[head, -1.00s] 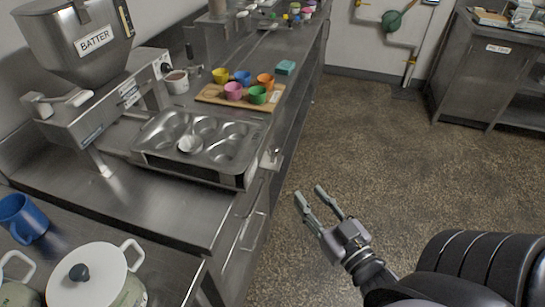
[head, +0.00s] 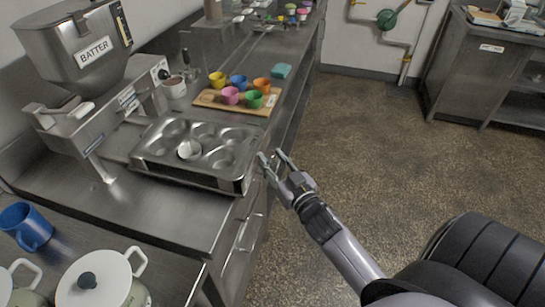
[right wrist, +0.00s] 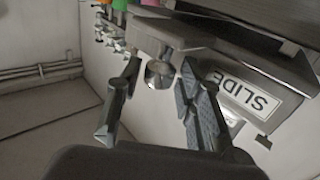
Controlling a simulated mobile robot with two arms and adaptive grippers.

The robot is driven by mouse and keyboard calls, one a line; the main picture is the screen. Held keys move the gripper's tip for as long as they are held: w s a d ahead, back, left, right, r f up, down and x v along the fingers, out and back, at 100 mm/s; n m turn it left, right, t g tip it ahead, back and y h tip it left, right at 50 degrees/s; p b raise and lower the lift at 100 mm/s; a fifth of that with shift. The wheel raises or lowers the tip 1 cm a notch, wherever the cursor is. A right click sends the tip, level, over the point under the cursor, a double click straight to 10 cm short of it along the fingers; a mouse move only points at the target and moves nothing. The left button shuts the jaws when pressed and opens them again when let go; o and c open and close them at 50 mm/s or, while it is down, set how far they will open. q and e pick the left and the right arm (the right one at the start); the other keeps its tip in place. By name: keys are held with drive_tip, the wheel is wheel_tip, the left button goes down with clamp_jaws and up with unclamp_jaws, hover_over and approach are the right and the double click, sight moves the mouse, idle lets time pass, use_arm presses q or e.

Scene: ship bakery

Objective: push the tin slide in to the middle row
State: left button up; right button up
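The grey muffin tin (head: 214,172) lies on the slide (head: 246,181) under the batter machine, on the left counter. A small white cup or ladle bowl (head: 190,150) sits in one of its hollows. In the right wrist view the slide's front end carries a SLIDE label (right wrist: 252,97) and a round metal knob (right wrist: 160,74). My right gripper (head: 272,155) is at the slide's front end, over the counter edge. In the right wrist view its fingers (right wrist: 155,105) are open, one on each side of the knob; contact cannot be told. My left gripper is out of view.
The batter machine (head: 90,90) stands behind the tin. A wooden board (head: 226,106) with several coloured cups lies beyond it. A blue mug (head: 25,228) and a white-lidded pot (head: 98,280) are in the near left. The floor (head: 400,165) to the right is clear.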

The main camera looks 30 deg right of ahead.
drive_tip(key=shift+w, duration=0.25)
drive_tip(key=shift+c, duration=0.4)
clamp_jaws()
